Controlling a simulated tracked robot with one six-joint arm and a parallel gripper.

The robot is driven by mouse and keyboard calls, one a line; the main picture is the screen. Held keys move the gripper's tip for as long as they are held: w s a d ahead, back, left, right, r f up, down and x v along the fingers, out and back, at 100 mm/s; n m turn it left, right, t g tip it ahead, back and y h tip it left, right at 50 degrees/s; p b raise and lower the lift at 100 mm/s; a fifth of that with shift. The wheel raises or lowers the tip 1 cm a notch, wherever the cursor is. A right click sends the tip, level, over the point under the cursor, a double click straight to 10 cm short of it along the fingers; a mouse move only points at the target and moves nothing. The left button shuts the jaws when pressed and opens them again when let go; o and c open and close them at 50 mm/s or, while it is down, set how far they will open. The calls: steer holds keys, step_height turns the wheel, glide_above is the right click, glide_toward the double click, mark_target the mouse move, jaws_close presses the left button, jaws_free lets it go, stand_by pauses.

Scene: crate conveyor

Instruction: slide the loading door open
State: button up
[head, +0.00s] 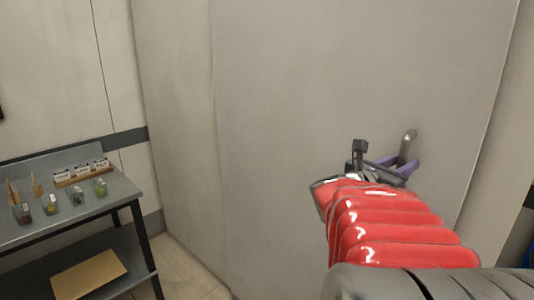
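The loading door (320,100) is a large plain grey panel filling the middle and right of the head view. A metal bar handle (409,138) stands out from its right part. My gripper (399,166), with purple fingers at the end of my red-sleeved arm, is at the lower part of the handle. The fingers appear to lie on either side of the bar. Whether they press on it is too small to tell. The lower end of the handle is hidden behind the gripper.
A grey shelf table (118,196) stands at the left against the wall, with several small containers and a card rack on top. A tan board (88,275) lies on its lower shelf. Bare floor (195,265) shows between table and door.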

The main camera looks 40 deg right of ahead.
jaws_close()
steer(key=shift+a, duration=0.35)
steer(key=shift+d, duration=0.3)
steer(key=shift+w, duration=0.2)
